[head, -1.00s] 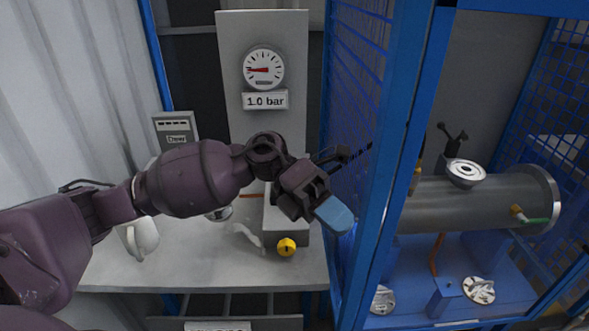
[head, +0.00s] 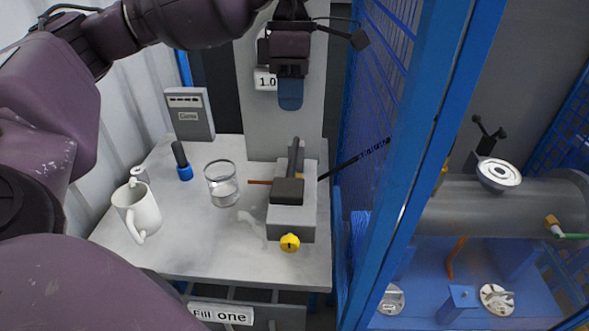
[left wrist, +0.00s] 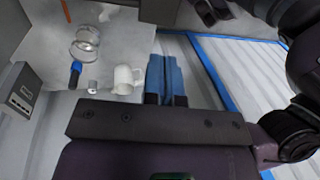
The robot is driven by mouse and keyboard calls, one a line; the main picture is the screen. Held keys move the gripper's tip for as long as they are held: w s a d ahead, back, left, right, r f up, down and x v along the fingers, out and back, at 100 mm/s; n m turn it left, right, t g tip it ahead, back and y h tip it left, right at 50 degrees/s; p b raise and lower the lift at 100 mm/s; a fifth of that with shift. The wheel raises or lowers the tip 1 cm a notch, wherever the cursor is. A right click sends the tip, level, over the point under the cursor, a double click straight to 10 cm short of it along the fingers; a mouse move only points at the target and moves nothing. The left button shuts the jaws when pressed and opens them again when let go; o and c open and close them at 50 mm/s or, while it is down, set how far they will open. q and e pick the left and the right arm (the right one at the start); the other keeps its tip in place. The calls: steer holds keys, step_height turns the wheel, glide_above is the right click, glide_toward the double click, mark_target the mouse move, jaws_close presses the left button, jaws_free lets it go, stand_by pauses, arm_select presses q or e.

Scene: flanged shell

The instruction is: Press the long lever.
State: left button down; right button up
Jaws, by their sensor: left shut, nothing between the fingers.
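A grey block (head: 291,222) stands on the white bench top. A dark lever-like piece (head: 292,160) rises from its top. A long thin black bar (head: 358,160) with small pale marks slants up to the right from the block, toward the blue mesh; I cannot tell how it joins the block. My left gripper (head: 290,98) is shut and empty, its blue fingertips pointing down in front of the grey panel, above and apart from the block in the picture. In the left wrist view the blue fingers (left wrist: 165,78) lie together. My right gripper is not seen.
A yellow knob (head: 290,243) is at the block's front. A glass (head: 222,184), a white mug (head: 137,210) and a blue-and-black item (head: 183,162) stand left of it. A blue frame post (head: 410,140) bounds the right side. A labelled grey box (head: 190,114) stands behind.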

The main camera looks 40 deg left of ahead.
mark_target(290, 187)
arm_select(q)
steer(key=shift+s, duration=0.1)
steer(key=shift+f, duration=0.15)
steer(key=x, duration=1.3)
steer(key=shift+f+b, duration=0.3)
steer(key=shift+f, duration=0.05)
steer(key=shift+d, duration=0.1)
